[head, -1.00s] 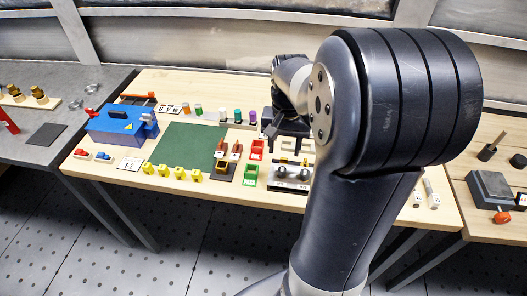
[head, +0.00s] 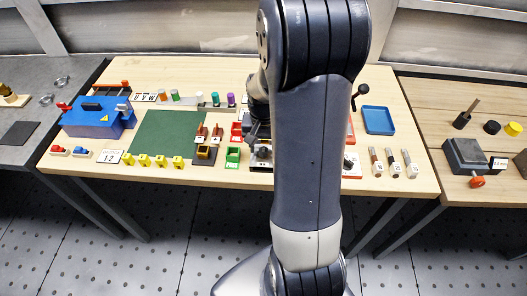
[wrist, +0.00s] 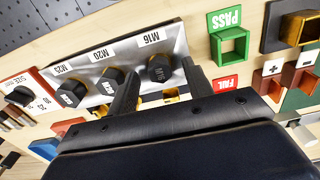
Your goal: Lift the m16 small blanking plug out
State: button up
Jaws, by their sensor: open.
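The M16 small blanking plug (wrist: 160,68) is a dark, knob-like hexagonal piece seated in a light metal plate (wrist: 88,62), under the printed M16 label in the wrist view. My gripper (wrist: 160,78) is open, with one dark finger on each side of this plug. I cannot tell whether either finger touches it. The M20 plug (wrist: 109,80) and M25 plug (wrist: 70,93) sit to its left in the same plate; the left finger is close beside the M20 plug. In the head view my arm hides most of the plate and the gripper.
A green PASS bin (wrist: 232,46) stands right of the plate, with a red FAIL bin (wrist: 232,83) beside it. A size gauge block (wrist: 20,97) is at the left. In the head view, a blue tray (head: 378,120) lies right of my arm, and a green mat (head: 163,134) lies left.

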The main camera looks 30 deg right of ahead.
aim_at(263, 150)
jog(key=shift+f, duration=0.25)
jog(key=shift+c, duration=0.5)
grip_shut()
notch_tip(263, 150, up, 10)
dwell(0.4)
